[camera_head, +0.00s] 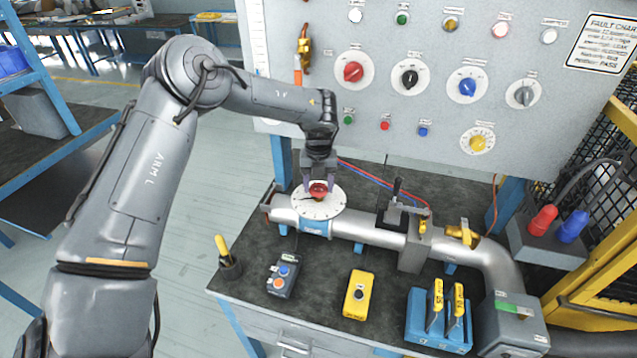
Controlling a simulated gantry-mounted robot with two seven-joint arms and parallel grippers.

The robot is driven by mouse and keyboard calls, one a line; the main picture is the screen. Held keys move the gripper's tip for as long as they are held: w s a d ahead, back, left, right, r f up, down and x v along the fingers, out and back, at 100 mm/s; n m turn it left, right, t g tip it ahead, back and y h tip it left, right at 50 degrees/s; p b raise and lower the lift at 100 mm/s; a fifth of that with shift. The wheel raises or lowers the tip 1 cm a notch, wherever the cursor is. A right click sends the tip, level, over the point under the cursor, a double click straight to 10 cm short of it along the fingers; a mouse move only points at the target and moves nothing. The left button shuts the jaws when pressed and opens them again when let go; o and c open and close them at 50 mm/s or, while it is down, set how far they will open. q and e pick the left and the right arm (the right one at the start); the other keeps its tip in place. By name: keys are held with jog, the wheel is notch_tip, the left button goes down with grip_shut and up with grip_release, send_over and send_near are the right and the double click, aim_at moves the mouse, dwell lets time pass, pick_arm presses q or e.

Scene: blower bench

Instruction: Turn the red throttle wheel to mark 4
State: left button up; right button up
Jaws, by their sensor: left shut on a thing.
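The red throttle wheel (318,190) sits at the middle of a round white dial (333,207) on top of the grey pipe (365,228). My left gripper (319,185) reaches down from above and is shut on the red wheel, with a finger on each side of it. A dark pointer shows on the left part of the dial. The dial's marks are too small to read, and the gripper hides part of its far side. My right gripper is not in view.
A yellow button box (358,295), a grey button box (283,278) and a blue holder (425,325) with yellow-handled pieces stand on the bench in front of the pipe. A white panel (440,120) with several coloured knobs rises behind. A lever clamp (398,205) stands right of the dial.

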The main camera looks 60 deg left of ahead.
aim_at(318, 188)
pick_arm(q)
jog(key=shift+m, duration=0.9)
jog(key=shift+r, duration=0.1)
jog(key=o, duration=1.1)
jog(key=shift+c, duration=0.2)
jog(key=shift+r, duration=0.5)
notch_tip(318, 188, up, 10)
jog(key=p, duration=0.1)
jog(key=shift+f, duration=0.15)
jog(key=shift+d, duration=0.1)
